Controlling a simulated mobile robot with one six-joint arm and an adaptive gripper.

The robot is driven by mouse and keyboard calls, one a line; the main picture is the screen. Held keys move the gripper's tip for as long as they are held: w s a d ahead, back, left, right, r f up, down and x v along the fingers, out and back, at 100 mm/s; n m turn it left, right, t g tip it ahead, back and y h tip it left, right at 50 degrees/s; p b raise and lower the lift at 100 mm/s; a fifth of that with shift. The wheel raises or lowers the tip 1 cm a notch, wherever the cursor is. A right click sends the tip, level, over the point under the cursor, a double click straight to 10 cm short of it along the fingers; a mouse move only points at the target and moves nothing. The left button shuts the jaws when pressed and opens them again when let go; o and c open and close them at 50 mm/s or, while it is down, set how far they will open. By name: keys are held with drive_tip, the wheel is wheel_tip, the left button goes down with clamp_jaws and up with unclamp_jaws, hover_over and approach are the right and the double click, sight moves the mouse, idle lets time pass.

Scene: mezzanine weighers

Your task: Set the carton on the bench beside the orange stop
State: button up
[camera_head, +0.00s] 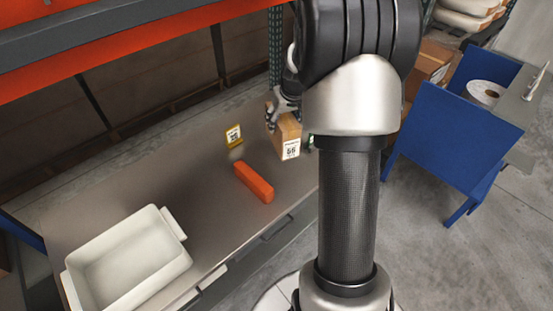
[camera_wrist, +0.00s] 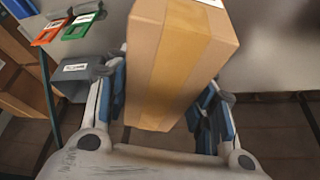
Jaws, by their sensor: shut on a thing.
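The carton (camera_head: 284,138) is a brown box with a white printed label on its lower front. The orange stop (camera_head: 254,182) is a bar lying on the grey metal bench (camera_head: 205,200), to the left of and nearer than the carton. My gripper (camera_head: 283,108) is shut on the carton, near its top. In the wrist view the carton (camera_wrist: 178,62) sits between the two fingers of my gripper (camera_wrist: 165,95). The carton is over the right part of the bench; I cannot tell whether its base touches. My arm hides the bench's right end.
A yellow label stand (camera_head: 233,136) is left of the carton. A white tub (camera_head: 165,213) stands at the bench's near left. An orange-edged shelf (camera_head: 150,40) runs above the bench's back. A blue cart (camera_head: 450,130) stands right. Bench surface around the stop is clear.

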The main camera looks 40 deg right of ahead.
wheel_tip(320, 180, down, 22)
drive_tip(key=b, duration=0.7)
drive_tip(key=shift+d+r, duration=0.25)
drive_tip(key=shift+d, duration=0.15)
drive_tip(key=shift+s, duration=0.1)
drive_tip(key=shift+f+b, duration=0.2)
drive_tip(key=shift+b, duration=0.2)
drive_tip(key=o, duration=1.4)
drive_tip(key=shift+o, duration=0.2)
